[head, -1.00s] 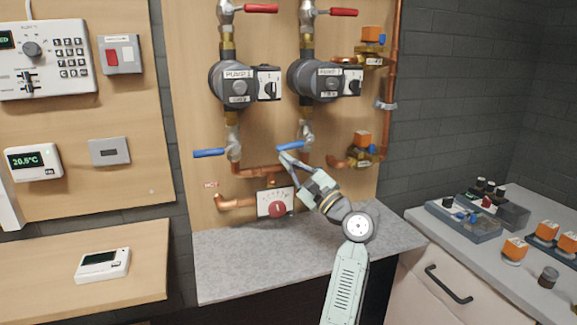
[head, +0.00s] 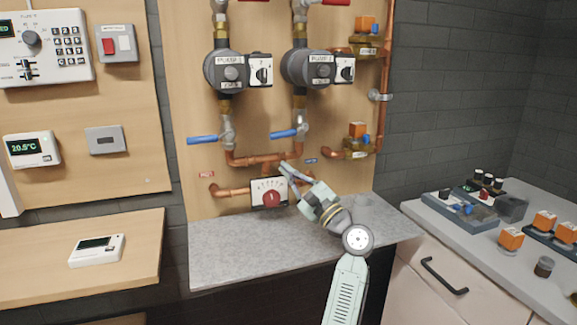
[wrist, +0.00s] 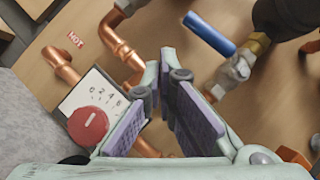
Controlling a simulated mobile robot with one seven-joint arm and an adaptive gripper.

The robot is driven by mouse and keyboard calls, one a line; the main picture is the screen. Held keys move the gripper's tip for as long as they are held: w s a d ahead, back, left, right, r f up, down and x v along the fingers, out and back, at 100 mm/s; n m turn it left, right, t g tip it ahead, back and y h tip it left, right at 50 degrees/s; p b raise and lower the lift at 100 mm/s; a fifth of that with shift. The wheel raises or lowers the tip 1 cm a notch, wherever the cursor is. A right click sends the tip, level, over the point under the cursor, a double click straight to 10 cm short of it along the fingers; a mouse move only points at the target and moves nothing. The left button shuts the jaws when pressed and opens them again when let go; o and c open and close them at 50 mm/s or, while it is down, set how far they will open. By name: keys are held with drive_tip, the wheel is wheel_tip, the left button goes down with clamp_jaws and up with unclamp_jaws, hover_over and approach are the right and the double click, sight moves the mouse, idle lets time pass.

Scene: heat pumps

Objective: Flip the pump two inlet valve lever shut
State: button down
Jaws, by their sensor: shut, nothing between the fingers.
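The blue lever under pump two (head: 283,134) sticks out level to the left from its valve (head: 302,126). In the wrist view this blue lever (wrist: 210,34) is at the upper right, with its silver valve body (wrist: 232,74) beside it. Pump two (head: 309,68) is above on the board. My gripper (head: 286,168) is below the lever and apart from it, in front of the pipes near the mixing dial. In the wrist view its fingers (wrist: 166,68) are shut and hold nothing.
A dial box with a red knob (head: 271,196) is just below left of my gripper. Pump one's blue lever (head: 202,140) is to the left. Copper pipe (head: 255,160) runs behind my gripper. A grey counter (head: 250,246) lies below.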

drive_tip(key=s+d+f+b, duration=0.2)
drive_tip(key=s+f, duration=0.2)
drive_tip(key=s, duration=0.1)
drive_tip(key=shift+s+f, duration=0.15)
drive_tip(key=shift+s, duration=0.15)
drive_tip(key=shift+a, duration=0.1)
